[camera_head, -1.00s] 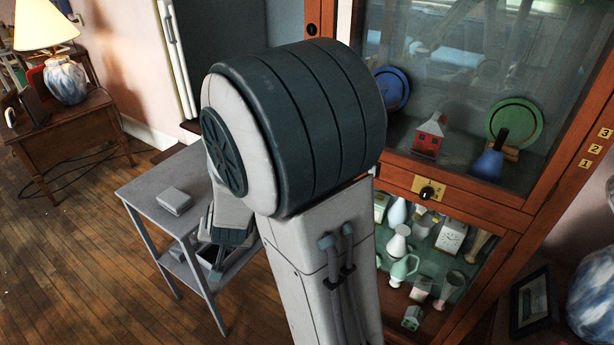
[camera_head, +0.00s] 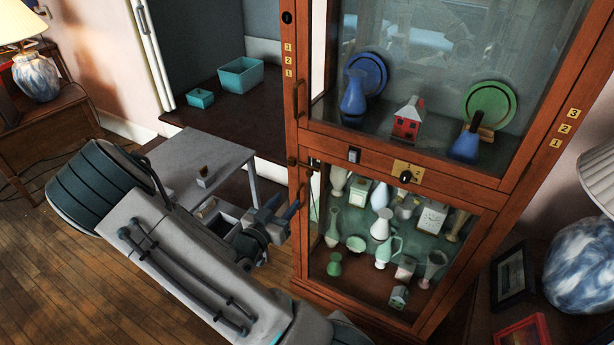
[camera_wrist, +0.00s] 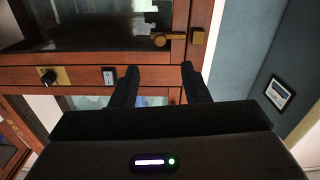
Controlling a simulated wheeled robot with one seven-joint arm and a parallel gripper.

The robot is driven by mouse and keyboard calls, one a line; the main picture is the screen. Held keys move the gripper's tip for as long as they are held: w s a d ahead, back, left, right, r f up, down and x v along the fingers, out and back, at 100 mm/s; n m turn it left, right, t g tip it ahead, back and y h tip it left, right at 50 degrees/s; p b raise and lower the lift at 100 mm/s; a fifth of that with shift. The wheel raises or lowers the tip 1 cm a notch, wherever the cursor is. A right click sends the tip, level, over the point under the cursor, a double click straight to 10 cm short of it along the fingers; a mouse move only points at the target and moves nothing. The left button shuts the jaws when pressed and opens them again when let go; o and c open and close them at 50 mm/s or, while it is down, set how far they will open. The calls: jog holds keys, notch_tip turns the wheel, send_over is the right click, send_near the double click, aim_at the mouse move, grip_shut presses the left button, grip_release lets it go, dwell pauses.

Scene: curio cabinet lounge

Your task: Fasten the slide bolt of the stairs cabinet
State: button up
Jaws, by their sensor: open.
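The wooden glass-fronted cabinet (camera_head: 492,190) stands at the right; its lower glass door looks closed. A small slide bolt (camera_head: 302,163) sits at that door's upper left corner. In the wrist view, which is turned upside down, the brass bolt (camera_wrist: 170,37) has a round knob, and its bar end is apart from the brass keeper (camera_wrist: 199,36) on the post. I cannot make out a stairs mark. My gripper (camera_head: 281,208) is open and empty, in front of the cabinet's left post, below the bolt in the head view. Its two dark fingers (camera_wrist: 158,74) point toward the cabinet front.
A black knob on a brass plate (camera_head: 407,175) and a small switch (camera_head: 353,155) are on the middle rail. A door handle (camera_head: 296,98) sticks out above. A grey side table (camera_head: 190,150) stands left of the cabinet. A lamp (camera_head: 580,260) and picture frames are at right.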

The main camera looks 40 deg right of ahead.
aim_at(308, 175)
jog(key=p+x, duration=0.1)
jog(key=x, duration=1.1)
jog(key=shift+w+d, duration=0.15)
jog(key=shift+d, duration=0.05)
